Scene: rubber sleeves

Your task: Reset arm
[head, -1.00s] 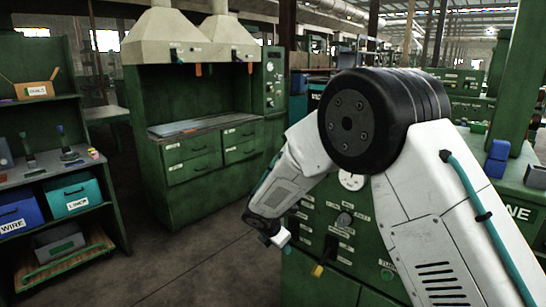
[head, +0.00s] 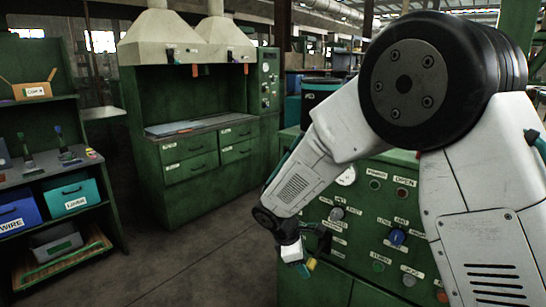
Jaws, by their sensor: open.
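My arm fills the right of the head view, with its black elbow joint high and its white forearm reaching down to the left. My gripper (head: 301,262) is at the end of the forearm, in front of the green control panel (head: 350,225). It is small in the picture and looks empty. A white block-like part and a yellow tip show at its end. I cannot tell whether it touches the panel. The panel carries several knobs, buttons and a gauge, and my arm hides part of it.
A green hooded bench (head: 190,205) with drawers stands at the back. At the left a shelf (head: 48,172) holds a blue bin (head: 18,212), a teal bin (head: 72,194) and a cardboard box (head: 33,88). The grey floor (head: 185,270) between them is clear.

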